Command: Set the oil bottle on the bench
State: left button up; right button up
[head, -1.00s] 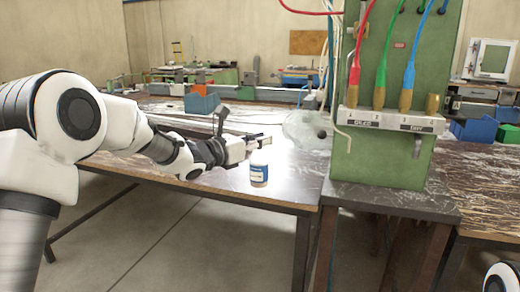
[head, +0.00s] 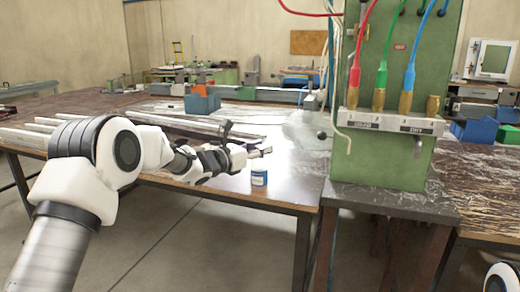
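The oil bottle (head: 259,177) is small, with a blue label and a pale top. It stands upright on the bench (head: 290,186), near the front edge and left of the green panel. My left gripper (head: 265,152) points right, just above and behind the bottle in the picture. Its fingers look parted, with nothing seen between them, and a strip of bench shows between them and the bottle top. My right gripper is out of view; only a white part of my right arm shows at the bottom right corner.
A green panel (head: 385,95) with hoses and brass fittings stands right of the bottle. A clear round object (head: 305,125) lies behind. The bench is clear around the bottle.

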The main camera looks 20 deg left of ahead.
pick_arm(q)
jog(key=shift+r, duration=0.1)
jog(key=shift+r, duration=0.15)
jog(key=v, duration=1.2)
jog(key=s+d+f+n+g+y, duration=0.1)
jog(key=s+d+f+n+y, duration=0.1)
jog(key=f+n, duration=0.6)
jog(key=s+d+f+n+g+y, duration=0.15)
jog(key=f+n, duration=0.25)
jog(key=f, duration=0.7)
jog(key=s+d+f+n+g+y, duration=0.1)
jog(key=s+d+f+n+g, duration=0.1)
jog(key=s+f+n, duration=0.55)
jog(key=s+d+f+n+g+y, duration=0.1)
jog(key=s+f+n+g, duration=0.3)
jog(key=f, duration=0.6)
jog(key=s+f+n+g+y, duration=0.1)
jog(key=s+f+n, duration=0.3)
jog(key=s, duration=0.6)
jog(key=s+a+f+n+g+y, duration=0.1)
jog(key=s+f+n+g, duration=0.2)
jog(key=s+n, duration=0.6)
jog(key=s+f+n+g+y, duration=0.2)
jog(key=s+f+n, duration=0.4)
jog(key=s, duration=0.5)
jog(key=shift+s+a+g, duration=0.2)
jog(key=shift+a+g, duration=0.1)
jog(key=shift+g, duration=0.05)
jog(key=shift+f, duration=0.1)
